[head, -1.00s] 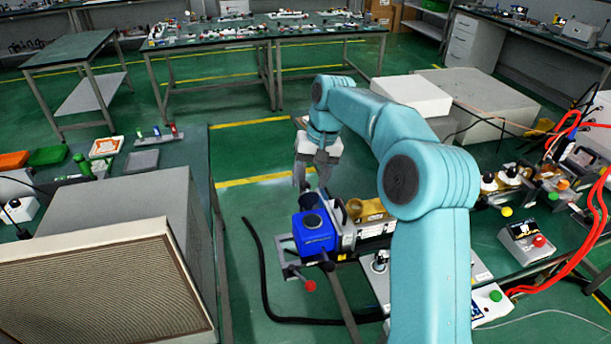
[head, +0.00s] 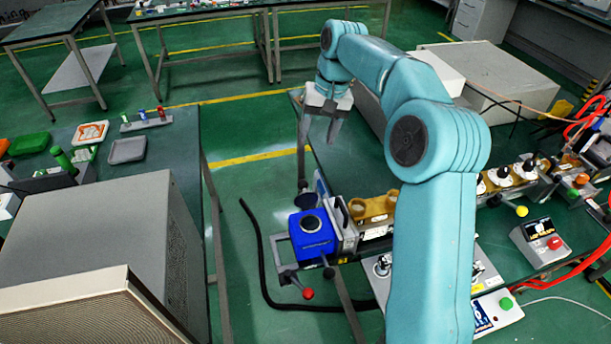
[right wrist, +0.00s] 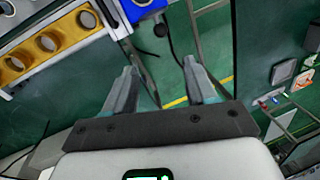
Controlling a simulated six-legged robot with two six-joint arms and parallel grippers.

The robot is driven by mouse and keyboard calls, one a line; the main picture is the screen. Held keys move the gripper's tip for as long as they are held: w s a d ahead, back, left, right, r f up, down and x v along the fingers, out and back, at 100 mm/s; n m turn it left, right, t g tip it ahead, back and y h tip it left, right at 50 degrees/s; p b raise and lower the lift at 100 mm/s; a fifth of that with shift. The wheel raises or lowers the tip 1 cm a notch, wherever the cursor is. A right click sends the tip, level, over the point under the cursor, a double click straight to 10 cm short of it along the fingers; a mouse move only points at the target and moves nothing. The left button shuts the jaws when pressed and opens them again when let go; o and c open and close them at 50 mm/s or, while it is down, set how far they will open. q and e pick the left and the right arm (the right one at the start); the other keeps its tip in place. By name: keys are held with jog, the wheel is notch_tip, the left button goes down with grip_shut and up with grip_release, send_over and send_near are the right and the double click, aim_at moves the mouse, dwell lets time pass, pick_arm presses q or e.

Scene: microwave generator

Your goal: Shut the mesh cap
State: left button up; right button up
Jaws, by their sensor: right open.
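The blue box (head: 302,243) stands at the left end of the generator assembly, with a round dark-rimmed port (head: 311,224) on top. A dark disc (head: 306,201), which looks like the mesh cap, stands just behind the port, apart from its opening. Its mesh cannot be made out. My right gripper (head: 320,130) is open and empty, beyond and above the disc, fingers pointing down. In the right wrist view both fingers (right wrist: 160,74) are spread with nothing between them; part of the blue box (right wrist: 138,10) shows at the top edge. My left gripper is not in view.
Yellow-brown rings (head: 372,208) sit right of the blue box. A red-knobbed lever (head: 307,293) juts out in front. A grey cabinet (head: 110,240) fills the lower left. A control box with a red button (head: 538,243) stands at right. Green floor lies open left of the gripper.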

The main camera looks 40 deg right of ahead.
aim_at(304, 182)
jog(key=a+f, duration=0.1)
jog(key=f, duration=0.3)
jog(key=a+f, duration=0.1)
jog(key=f, duration=0.4)
jog(key=w+a+f+p, duration=0.1)
jog(key=f, duration=0.4)
jog(key=shift+w+f, duration=0.25)
jog(key=shift+f, duration=0.15)
jog(key=shift+s, duration=0.1)
jog(key=shift+a+r, duration=0.1)
jog(key=shift+r, duration=0.05)
jog(key=c, duration=0.3)
grip_shut()
